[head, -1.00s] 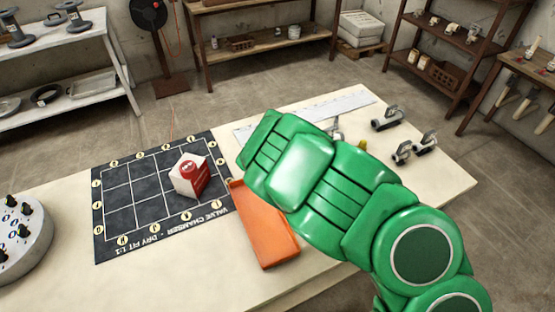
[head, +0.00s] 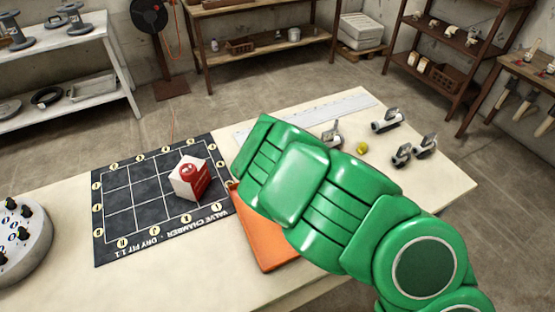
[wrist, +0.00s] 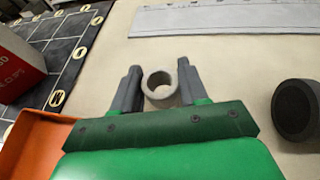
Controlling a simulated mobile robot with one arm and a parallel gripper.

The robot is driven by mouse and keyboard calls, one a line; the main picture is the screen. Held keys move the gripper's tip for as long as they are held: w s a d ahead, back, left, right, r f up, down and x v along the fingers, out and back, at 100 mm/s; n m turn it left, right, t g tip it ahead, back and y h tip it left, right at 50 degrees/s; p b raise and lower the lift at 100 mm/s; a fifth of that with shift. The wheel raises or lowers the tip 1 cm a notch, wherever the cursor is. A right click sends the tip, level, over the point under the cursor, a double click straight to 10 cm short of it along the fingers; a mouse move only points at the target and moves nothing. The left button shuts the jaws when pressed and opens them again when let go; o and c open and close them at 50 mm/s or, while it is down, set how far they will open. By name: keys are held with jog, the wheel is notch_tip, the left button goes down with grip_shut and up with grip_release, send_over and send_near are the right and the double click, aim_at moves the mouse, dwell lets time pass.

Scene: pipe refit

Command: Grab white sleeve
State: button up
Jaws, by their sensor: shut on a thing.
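The white sleeve (wrist: 162,102) is a short, pale hollow ring in the wrist view, its round opening facing the camera. It sits between the two grey fingers of my gripper (wrist: 160,86), which is shut on it. The pale tabletop (wrist: 215,70) lies behind it; I cannot tell whether the sleeve touches it. In the head view my green arm hides the fingers and the sleeve.
An orange tray (head: 258,238) lies partly under my arm, beside a dark gridded board (head: 120,190) bearing a red-and-white box (head: 188,180). Several fittings (head: 387,121) and a yellow ball (head: 361,148) lie at the right.

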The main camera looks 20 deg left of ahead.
notch_tip(320, 180, up, 8)
dwell(0.5)
